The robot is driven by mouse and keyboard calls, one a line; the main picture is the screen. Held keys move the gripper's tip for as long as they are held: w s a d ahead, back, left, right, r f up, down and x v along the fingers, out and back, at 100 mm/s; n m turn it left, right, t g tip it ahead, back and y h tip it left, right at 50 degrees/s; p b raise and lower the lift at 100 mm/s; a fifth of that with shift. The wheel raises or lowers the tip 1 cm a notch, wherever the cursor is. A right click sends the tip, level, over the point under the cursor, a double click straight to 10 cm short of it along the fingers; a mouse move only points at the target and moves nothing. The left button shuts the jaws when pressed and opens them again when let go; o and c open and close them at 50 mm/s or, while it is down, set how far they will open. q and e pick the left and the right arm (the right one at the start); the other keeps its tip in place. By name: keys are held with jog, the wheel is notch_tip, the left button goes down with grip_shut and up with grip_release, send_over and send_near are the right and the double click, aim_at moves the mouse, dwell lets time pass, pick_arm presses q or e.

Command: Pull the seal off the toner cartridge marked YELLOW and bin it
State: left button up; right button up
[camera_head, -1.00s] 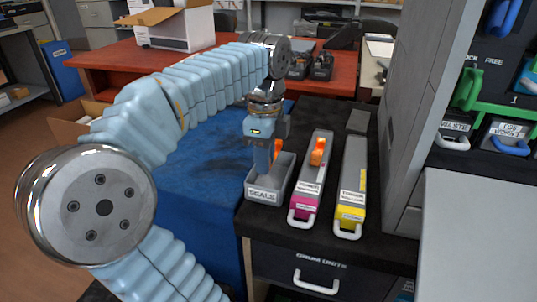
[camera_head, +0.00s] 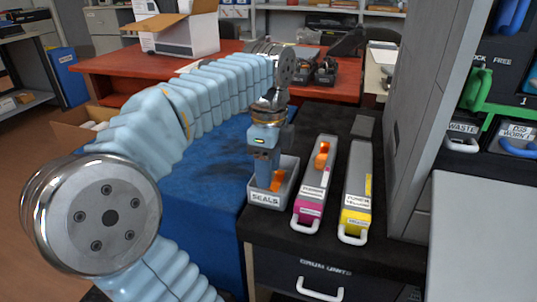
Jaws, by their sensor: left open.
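The YELLOW toner cartridge (camera_head: 357,180) lies on the dark cabinet top at right, grey with a yellow front end, a white handle and a label; no orange tab shows on it. The MAGENTA cartridge (camera_head: 314,185) lies to its left with an orange piece on top. The grey SEALS bin (camera_head: 265,199) stands left of both cartridges. An orange seal piece (camera_head: 278,182) shows inside the bin, next to my left gripper's fingers. My left gripper (camera_head: 264,181) is open and points down into the bin; its fingertips are partly hidden. My right gripper is not in view.
A drawer labelled DRUM UNITS (camera_head: 318,275) is below the cabinet top. A tall grey cabinet (camera_head: 412,110) rises close at right, beside a light grey surface (camera_head: 480,240). A blue cloth (camera_head: 205,170) lies at left. A red table (camera_head: 120,72) stands behind.

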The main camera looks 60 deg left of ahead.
pick_arm(q)
notch_tip(320, 180, up, 14)
jog(key=p, duration=0.3)
jog(key=shift+f, duration=0.2)
